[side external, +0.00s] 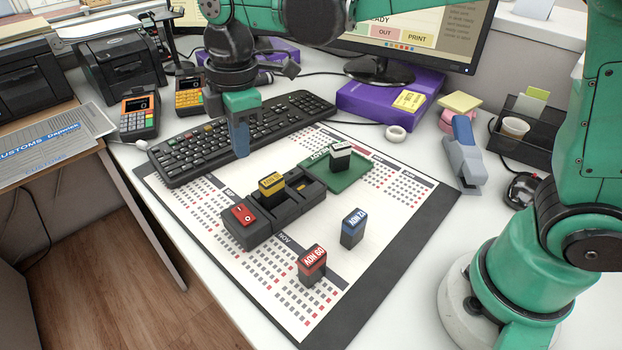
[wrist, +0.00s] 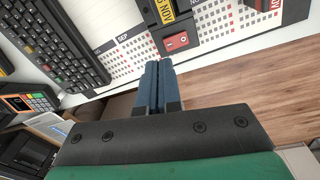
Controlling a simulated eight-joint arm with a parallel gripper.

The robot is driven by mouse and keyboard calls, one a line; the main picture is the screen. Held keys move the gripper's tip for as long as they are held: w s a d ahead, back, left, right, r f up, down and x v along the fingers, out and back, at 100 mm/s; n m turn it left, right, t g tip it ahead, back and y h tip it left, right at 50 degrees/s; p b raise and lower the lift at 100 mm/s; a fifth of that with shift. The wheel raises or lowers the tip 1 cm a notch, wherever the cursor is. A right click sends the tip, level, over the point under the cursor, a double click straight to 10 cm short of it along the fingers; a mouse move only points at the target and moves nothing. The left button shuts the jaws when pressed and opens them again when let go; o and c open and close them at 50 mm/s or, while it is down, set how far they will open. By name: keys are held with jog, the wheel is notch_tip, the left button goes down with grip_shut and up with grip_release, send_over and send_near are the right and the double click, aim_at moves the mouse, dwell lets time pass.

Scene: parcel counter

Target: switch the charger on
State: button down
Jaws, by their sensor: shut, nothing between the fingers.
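The black charger (side external: 262,229) lies on the calendar desk pad, with a red rocker switch (side external: 243,214) at its left end. I cannot tell which way the rocker is tipped. A yellow-topped battery (side external: 271,188) stands in the charger; another bay beside it looks empty. My gripper (side external: 241,153) is shut and empty, pointing down above the pad, behind the charger and near the keyboard. In the wrist view, the shut blue fingers (wrist: 159,66) point toward the red switch (wrist: 177,41), apart from it.
A red-topped battery (side external: 311,266) and a blue-topped battery (side external: 353,228) stand on the desk pad (side external: 412,255) to the right. A white-topped battery (side external: 340,157) stands on a green mat (side external: 322,180). A keyboard (side external: 243,136) lies behind. A stapler (side external: 464,155) lies at right.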

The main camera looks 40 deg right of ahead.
aim_at(237, 206)
jog(key=shift+w+a+f+n+g, duration=0.15)
jog(key=shift+a+f+n, duration=0.25)
jog(key=shift+f, duration=1)
jog(key=shift+w+a+f+n+g, duration=0.1)
jog(key=shift+a+f+n, duration=0.3)
jog(key=shift+f, duration=0.95)
jog(key=shift+w+a+f+n+g, duration=0.15)
jog(key=shift+a+f+n, duration=0.25)
jog(key=shift+f, duration=1)
jog(key=shift+f, duration=0.65)
jog(key=shift+w+r, duration=0.1)
jog(key=shift+r, duration=1.75)
jog(key=shift+r, duration=1.5)
